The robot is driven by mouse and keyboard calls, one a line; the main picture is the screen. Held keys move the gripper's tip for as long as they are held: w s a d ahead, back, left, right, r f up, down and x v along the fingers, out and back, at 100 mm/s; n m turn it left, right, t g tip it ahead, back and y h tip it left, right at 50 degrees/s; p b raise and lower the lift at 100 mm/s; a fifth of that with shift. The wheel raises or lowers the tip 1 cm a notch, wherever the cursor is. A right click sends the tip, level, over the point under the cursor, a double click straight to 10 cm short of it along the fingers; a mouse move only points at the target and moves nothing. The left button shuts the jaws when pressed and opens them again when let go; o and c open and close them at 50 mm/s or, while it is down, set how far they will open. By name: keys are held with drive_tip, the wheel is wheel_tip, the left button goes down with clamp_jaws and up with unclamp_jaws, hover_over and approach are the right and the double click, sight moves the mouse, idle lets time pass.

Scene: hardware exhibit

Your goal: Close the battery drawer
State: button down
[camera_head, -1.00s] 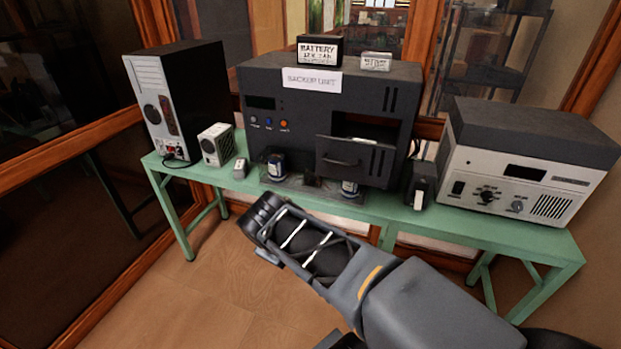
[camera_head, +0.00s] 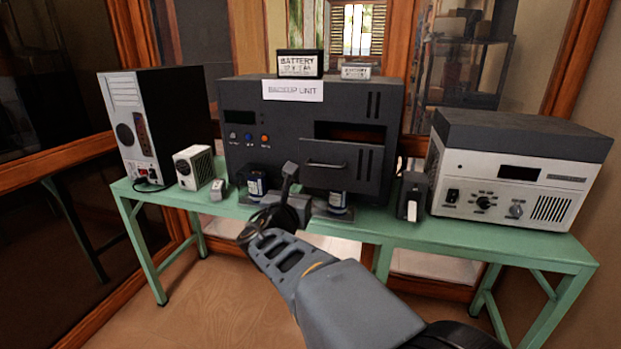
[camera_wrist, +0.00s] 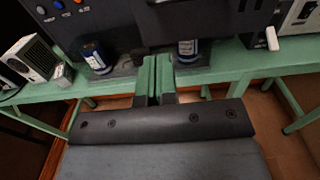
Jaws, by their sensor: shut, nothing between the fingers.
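The backup unit (camera_head: 240,150) is a dark box on the green table. Its battery drawer (camera_head: 345,175) stands out from the front, with a dark opening above and behind its panel, and a bar handle on its face. In the wrist view, the drawer front (camera_wrist: 180,22) is the dark panel at the top. My gripper (camera_head: 290,170) is shut and empty, pointing up in front of the unit, just left of the drawer panel in the head view. In the wrist view, its closed fingers (camera_wrist: 158,68) are below the drawer panel. I cannot tell whether they touch it.
Two blue-labelled cylinders (camera_head: 256,186) (camera_head: 338,203) stand by the unit's base. A black battery (camera_head: 300,64) and a smaller pale one (camera_head: 356,70) sit on top. A computer tower (camera_head: 130,125) is left, a grey-white device (camera_head: 510,185) right. The green table (camera_head: 450,232) is narrow.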

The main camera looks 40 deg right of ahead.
sight(313, 170)
drive_tip(key=x, duration=1.1)
drive_tip(key=shift+d+b, duration=0.15)
drive_tip(key=shift+b, duration=0.2)
